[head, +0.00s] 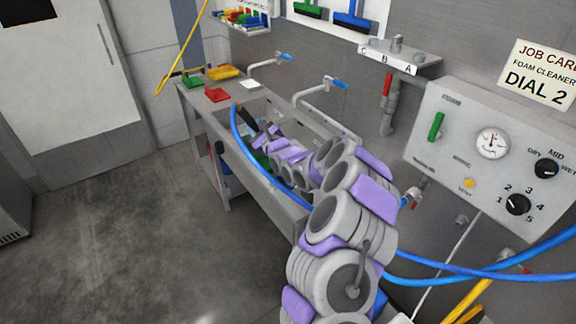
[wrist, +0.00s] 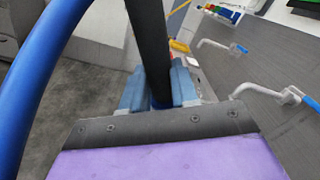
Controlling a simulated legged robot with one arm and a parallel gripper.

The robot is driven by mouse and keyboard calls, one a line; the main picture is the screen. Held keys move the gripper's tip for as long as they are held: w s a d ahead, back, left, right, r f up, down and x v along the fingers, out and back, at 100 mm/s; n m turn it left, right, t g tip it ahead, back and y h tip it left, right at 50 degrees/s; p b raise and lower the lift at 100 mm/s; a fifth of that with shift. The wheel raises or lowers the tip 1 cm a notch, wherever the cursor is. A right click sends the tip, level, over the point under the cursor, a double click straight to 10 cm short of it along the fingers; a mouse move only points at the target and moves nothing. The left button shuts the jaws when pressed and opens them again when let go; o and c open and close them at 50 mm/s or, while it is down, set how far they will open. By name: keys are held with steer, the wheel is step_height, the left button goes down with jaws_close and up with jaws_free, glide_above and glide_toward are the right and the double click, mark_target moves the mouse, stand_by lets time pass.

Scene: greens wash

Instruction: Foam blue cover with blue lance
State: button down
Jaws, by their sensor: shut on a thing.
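My gripper (wrist: 159,92) is shut on a dark lance (wrist: 149,38), which rises between the pale blue fingers in the wrist view. A blue part of the lance shows low between the fingers. A thick blue hose (wrist: 45,65) curves past on the left. In the head view my gripper (head: 265,138) is over the sink bench, and the blue hose (head: 236,130) arcs beside it. The lance's far end is out of the wrist view. I cannot make out which thing is the blue cover.
The steel bench (head: 196,100) holds a red tray (head: 216,95), a yellow tray (head: 223,72) and a white block (head: 250,85). Two taps stand along its back. The foam panel (head: 455,115) with dials is at the right; a job card (head: 545,72) reads "DIAL 2". Open floor (head: 130,220) lies left.

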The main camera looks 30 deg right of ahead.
steer(key=shift+a, duration=0.4)
steer(key=w+a+p, duration=0.1)
steer(key=w+p, duration=0.7)
steer(key=w, duration=0.5)
steer(key=shift+a+r+p, duration=0.15)
steer(key=shift+a+p, duration=0.25)
stand_by(1.6)
steer(key=shift+a, duration=0.1)
stand_by(0.7)
steer(key=c, duration=1.4)
jaws_free()
steer(key=shift+c, duration=0.7)
